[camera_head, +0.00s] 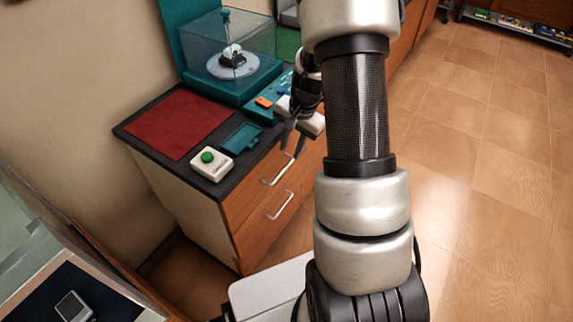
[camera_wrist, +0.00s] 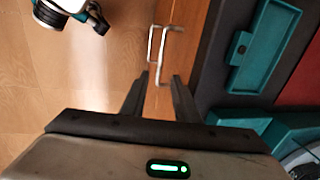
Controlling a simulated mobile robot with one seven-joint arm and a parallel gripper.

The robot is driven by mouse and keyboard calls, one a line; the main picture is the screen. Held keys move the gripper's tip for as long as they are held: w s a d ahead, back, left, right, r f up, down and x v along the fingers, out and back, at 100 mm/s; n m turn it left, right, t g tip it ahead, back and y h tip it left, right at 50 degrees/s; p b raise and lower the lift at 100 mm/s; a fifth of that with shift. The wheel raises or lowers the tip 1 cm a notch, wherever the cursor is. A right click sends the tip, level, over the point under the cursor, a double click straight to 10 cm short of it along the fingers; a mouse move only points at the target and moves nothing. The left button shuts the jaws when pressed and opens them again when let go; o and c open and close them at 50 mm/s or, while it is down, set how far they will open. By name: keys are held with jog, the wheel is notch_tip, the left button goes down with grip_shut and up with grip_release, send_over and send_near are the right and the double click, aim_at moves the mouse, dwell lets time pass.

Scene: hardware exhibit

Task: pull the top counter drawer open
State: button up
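The counter (camera_head: 236,185) has a wooden front with two drawers, one above the other, and both look shut. The top drawer's silver handle (camera_head: 278,171) is a bent bar just below the dark counter top. The lower drawer's handle (camera_head: 280,206) sits beneath it. My gripper (camera_head: 295,140) is near the top drawer, just above its handle in the head view. In the wrist view my gripper (camera_wrist: 159,78) is open, and the end of a handle bar (camera_wrist: 159,72) shows between its fingertips. I cannot tell whether the fingers touch the bar.
On the counter lie a red mat (camera_head: 180,124), a box with a green button (camera_head: 210,162), a teal tray (camera_head: 241,138) and a clear display case (camera_head: 229,60). The tiled floor (camera_head: 490,190) to the right is clear.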

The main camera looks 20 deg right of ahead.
aim_at(285, 167)
jog(key=f, duration=0.2)
jog(key=w+f+b, duration=0.1)
jog(key=f, duration=0.2)
jog(key=a+f, duration=0.1)
jog(key=f, duration=0.2)
jog(key=shift+w+f+b, duration=0.1)
jog(key=shift+w+b, duration=0.05)
jog(key=shift+b, duration=0.15)
grip_shut()
